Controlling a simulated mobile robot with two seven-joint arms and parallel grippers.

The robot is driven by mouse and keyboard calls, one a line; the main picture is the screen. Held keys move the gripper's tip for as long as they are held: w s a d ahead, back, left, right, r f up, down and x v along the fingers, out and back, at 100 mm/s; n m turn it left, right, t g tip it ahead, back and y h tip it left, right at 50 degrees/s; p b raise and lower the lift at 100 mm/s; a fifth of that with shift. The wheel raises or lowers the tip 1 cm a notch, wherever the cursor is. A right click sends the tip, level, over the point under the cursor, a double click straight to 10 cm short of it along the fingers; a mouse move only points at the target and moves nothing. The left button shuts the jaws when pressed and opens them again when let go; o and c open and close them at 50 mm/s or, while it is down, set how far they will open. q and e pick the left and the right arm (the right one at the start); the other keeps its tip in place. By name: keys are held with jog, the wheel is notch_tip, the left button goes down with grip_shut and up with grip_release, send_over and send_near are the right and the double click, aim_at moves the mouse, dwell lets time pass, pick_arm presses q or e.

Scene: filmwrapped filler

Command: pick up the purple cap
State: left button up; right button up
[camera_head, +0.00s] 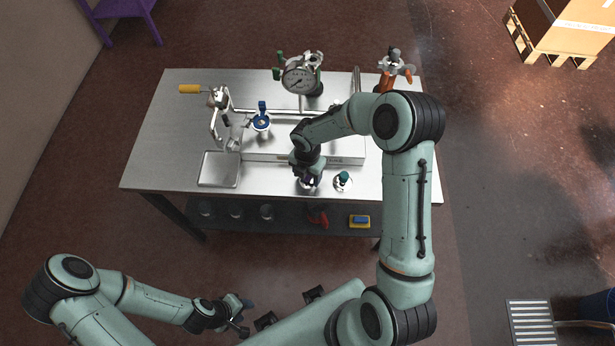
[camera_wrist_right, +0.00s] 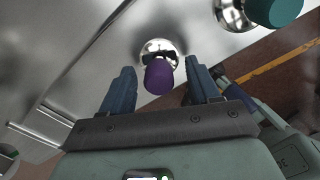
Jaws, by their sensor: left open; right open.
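The purple cap (camera_wrist_right: 158,78) shows in the right wrist view, on top of a shiny round metal piece on the steel table (camera_head: 160,130). My right gripper (camera_wrist_right: 158,88) is open, with one dark finger on each side of the cap and visible gaps between. In the head view my right gripper (camera_head: 308,176) is over the table's front part and mostly hides the cap. My left gripper (camera_head: 243,318) is open and empty, off the table at the lower left.
A teal-capped piece (camera_head: 343,180) stands just right of my right gripper. A metal tray (camera_head: 219,169) lies at the table's front left. A pressure gauge (camera_head: 299,80), blue-topped fitting (camera_head: 262,120) and pipework stand behind. The table's left part is clear.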

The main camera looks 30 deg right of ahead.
grip_shut()
jog(key=shift+r, duration=0.15)
